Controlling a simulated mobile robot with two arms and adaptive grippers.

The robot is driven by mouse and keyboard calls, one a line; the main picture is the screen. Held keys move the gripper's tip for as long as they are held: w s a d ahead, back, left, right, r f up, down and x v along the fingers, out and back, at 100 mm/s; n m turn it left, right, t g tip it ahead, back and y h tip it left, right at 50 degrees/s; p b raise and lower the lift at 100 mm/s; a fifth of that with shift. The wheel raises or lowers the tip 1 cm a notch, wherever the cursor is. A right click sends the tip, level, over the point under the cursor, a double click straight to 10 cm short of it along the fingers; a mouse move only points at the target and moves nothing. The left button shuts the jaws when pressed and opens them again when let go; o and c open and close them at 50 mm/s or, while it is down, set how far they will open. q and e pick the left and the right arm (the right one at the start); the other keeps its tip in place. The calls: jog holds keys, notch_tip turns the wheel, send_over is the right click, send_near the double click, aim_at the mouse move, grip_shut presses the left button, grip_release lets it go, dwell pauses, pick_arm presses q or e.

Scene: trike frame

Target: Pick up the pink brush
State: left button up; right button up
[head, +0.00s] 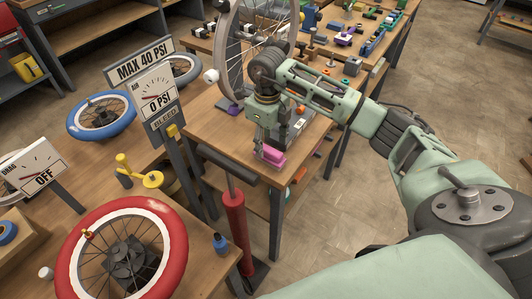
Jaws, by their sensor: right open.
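The pink brush (271,156) lies near the front corner of the wooden workbench in the middle of the view. My right gripper (268,142) points down just above the brush, with its fingers apart. Its fingertips are close to the brush, and I cannot tell whether they touch it. The gripper hides part of the brush's far side. My left gripper is not in view.
A spoked wheel (235,50) stands upright behind my gripper. A red pump (236,225) stands before the bench. A red-tyred wheel (176,240) lies on the left table. Open floor (345,215) is at the right.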

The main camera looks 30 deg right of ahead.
aim_at(270, 149)
jog(key=shift+s+d+f+p, duration=0.1)
jog(key=shift+s+f+p, duration=0.15)
jog(key=shift+f, duration=0.25)
jog(key=shift+s+d+f+p, duration=0.1)
jog(key=shift+s+f+p, duration=0.15)
jog(key=shift+f, duration=0.2)
notch_tip(270, 149, down, 3)
jog(key=shift+a+r, duration=0.15)
jog(key=shift+r, duration=0.05)
jog(key=shift+f+p, duration=0.3)
jog(key=shift+f, duration=0.15)
jog(key=shift+w, duration=0.1)
jog(key=c, duration=1.3)
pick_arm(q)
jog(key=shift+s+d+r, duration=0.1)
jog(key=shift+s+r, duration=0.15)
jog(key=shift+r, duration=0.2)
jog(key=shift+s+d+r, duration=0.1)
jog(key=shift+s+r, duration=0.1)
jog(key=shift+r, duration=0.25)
pick_arm(e)
jog(key=shift+o, duration=0.2)
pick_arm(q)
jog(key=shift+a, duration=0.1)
